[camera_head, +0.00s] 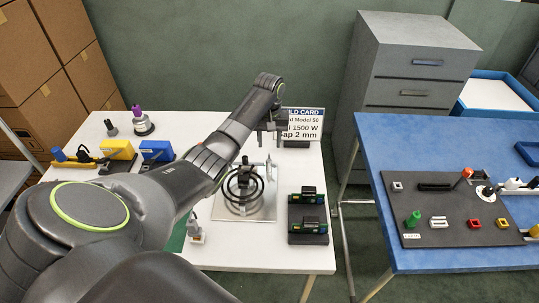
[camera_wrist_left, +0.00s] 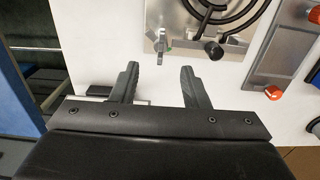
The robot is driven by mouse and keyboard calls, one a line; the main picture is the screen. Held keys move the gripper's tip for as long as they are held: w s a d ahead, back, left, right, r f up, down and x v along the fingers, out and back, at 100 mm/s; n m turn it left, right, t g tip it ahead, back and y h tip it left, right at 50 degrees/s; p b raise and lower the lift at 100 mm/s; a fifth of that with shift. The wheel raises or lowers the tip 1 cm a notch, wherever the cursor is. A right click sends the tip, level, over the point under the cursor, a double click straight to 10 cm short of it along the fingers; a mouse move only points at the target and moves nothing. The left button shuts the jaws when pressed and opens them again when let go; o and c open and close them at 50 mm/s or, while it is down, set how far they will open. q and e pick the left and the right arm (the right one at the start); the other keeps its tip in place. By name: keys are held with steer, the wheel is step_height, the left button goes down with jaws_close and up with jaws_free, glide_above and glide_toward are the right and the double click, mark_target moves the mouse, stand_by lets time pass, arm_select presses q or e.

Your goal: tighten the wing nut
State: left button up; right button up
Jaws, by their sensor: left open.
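The wing nut (camera_wrist_left: 161,43) is a small pale metal piece near the edge of a metal plate (camera_wrist_left: 235,47) in the left wrist view. It also shows as a thin upright shape in the head view (camera_head: 268,166). A black coil (camera_head: 243,188) and a black knob (camera_wrist_left: 214,50) are on the same plate. My left gripper (camera_wrist_left: 158,70) is open and empty, with its fingertips a short way from the wing nut and not touching it. In the head view the left gripper (camera_head: 271,140) is at the table's far side. My right gripper is not in view.
A build card (camera_head: 305,126) stands behind the left gripper. A dark panel with green-lit blocks (camera_head: 308,217) is right of the plate. A blue table (camera_head: 440,263) is at the right.

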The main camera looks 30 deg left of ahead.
mark_target(269, 158)
arm_select(q)
steer(key=f, duration=0.3)
steer(key=shift+s+f, duration=0.2)
steer(key=shift+f, duration=0.15)
step_height(269, 158, down, 2)
steer(key=shift+f, duration=0.15)
steer(key=shift+w+f, duration=0.1)
steer(key=shift+f, duration=0.5)
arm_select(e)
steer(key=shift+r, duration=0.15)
arm_select(q)
steer(key=shift+c, duration=0.4)
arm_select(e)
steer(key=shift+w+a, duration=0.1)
arm_select(q)
jaws_close()
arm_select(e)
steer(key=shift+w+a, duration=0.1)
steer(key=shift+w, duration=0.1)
